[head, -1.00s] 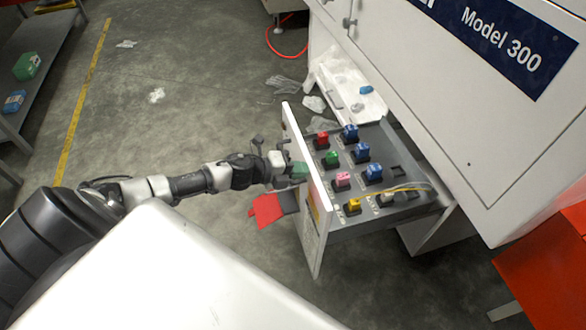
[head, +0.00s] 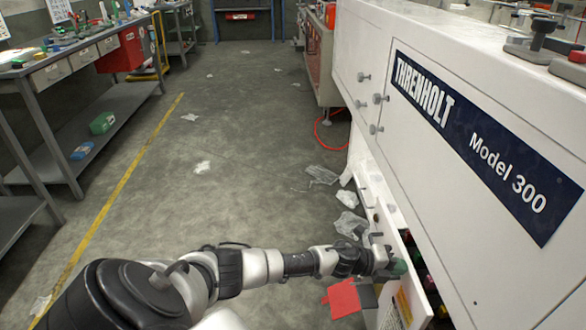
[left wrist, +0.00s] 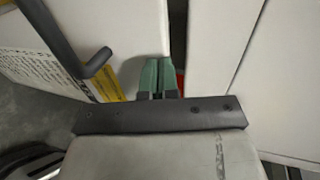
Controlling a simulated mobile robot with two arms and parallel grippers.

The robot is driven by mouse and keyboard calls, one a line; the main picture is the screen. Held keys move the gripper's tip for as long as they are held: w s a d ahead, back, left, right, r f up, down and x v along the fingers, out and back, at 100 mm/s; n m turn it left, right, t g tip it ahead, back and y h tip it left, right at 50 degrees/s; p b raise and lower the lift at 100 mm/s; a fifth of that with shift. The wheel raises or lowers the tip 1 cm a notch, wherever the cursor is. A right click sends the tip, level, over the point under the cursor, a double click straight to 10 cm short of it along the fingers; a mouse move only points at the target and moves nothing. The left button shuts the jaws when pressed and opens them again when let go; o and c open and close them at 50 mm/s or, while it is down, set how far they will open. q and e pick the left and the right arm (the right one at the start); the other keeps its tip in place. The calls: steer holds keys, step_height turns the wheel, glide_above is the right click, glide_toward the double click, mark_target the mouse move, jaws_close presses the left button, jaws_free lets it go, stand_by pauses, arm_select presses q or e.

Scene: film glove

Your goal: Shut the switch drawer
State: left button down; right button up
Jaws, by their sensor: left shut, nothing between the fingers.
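The switch drawer's white front (head: 415,303) is at the lower right of the head view, standing out a little from the machine. Several coloured switches show through the narrow gap behind it, mostly hidden. My left gripper (head: 397,268) is shut and empty at the drawer front's upper edge. In the left wrist view its green fingertips (left wrist: 160,73) are together over the drawer front (left wrist: 125,35), beside a dark gap with a bit of red in it. Whether they touch the front is unclear. The dark drawer handle (left wrist: 85,60) is left of the fingers. My right gripper is not in view.
The white machine (head: 365,110) with its blue Model 300 sign fills the right side. A red and dark piece (head: 343,298) lies below my left forearm. Clear plastic scraps (head: 322,175) litter the floor near the machine. A workbench (head: 75,60) stands left; the middle floor is mostly open.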

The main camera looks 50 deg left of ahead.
arm_select(q)
steer(key=shift+w+d+b, duration=0.3)
steer(key=shift+w+d, duration=1.3)
steer(key=shift+w, duration=0.3)
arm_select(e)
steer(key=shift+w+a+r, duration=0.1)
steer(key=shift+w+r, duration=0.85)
arm_select(q)
steer(key=shift+a, duration=0.1)
